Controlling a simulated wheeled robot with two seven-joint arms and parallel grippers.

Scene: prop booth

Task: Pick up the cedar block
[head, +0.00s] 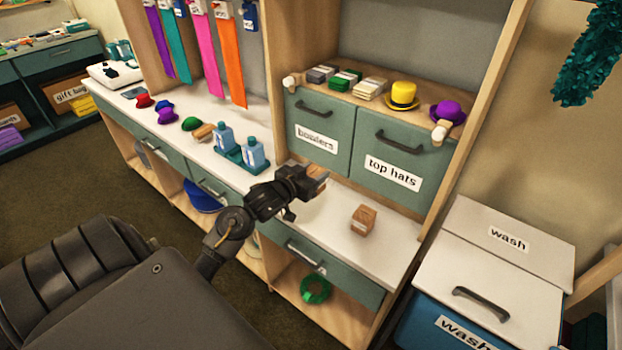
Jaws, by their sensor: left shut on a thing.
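My left gripper (312,184) reaches in over the white counter and is shut on a small brown wooden block (319,177), partly hidden by the fingers. A second brown wooden block (363,220) sits on the counter to the right of the gripper, apart from it. Both look like wood, and I cannot tell from their looks which is cedar. My right gripper is not in view.
Blue bottles stand in a green tray (228,153) left of the gripper, with small hats beyond. Drawers labelled "bowlers" (317,138) and "top hats" (393,172) rise behind. A wash bin (490,289) stands at the right. The counter around the second block is clear.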

